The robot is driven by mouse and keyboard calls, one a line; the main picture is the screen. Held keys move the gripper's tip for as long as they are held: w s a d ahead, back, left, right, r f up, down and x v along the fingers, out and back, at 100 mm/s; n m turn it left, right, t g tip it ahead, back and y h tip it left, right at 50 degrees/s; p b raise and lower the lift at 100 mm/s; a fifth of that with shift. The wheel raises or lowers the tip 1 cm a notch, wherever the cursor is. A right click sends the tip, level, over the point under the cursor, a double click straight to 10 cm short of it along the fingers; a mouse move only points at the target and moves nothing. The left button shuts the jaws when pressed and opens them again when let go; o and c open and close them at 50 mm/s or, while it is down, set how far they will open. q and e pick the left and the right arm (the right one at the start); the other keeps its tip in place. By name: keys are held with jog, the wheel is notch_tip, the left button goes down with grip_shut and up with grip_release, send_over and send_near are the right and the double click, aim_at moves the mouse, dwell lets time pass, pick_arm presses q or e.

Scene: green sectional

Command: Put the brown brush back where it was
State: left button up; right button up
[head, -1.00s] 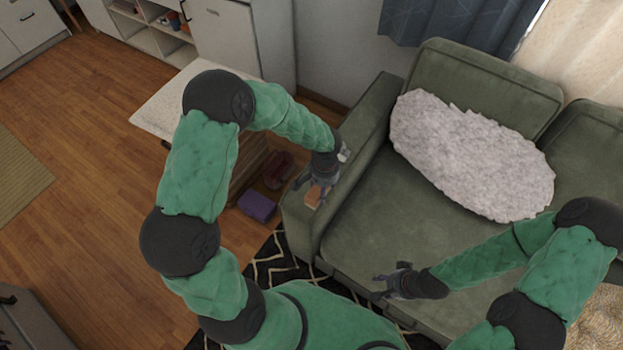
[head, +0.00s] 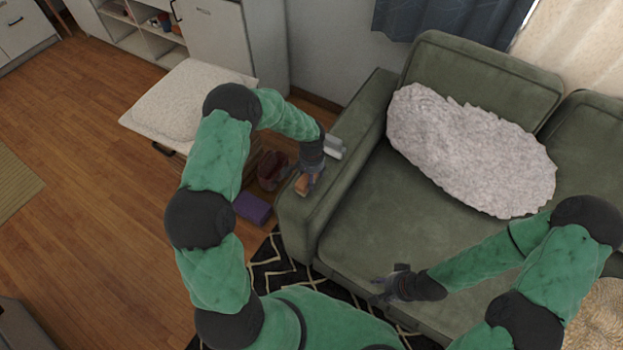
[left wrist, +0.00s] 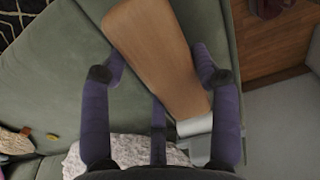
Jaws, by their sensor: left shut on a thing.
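The brown brush (head: 302,186) is at the front of the sofa's left armrest (head: 297,222). In the left wrist view it shows as a long flat wooden piece (left wrist: 155,45) between my fingers. My left gripper (head: 308,180) is shut on it from above, with a purple finger on each side. I cannot tell whether the brush still touches the armrest, and its bristles are hidden. My right gripper (head: 383,290) is empty in front of the sofa seat, its fingers apart.
A fluffy pale cushion (head: 470,150) lies on the seat.

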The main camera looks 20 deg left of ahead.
pick_arm(q)
jog(key=shift+f, duration=0.3)
jog(key=shift+f, duration=0.2)
jog(key=o, duration=1.1)
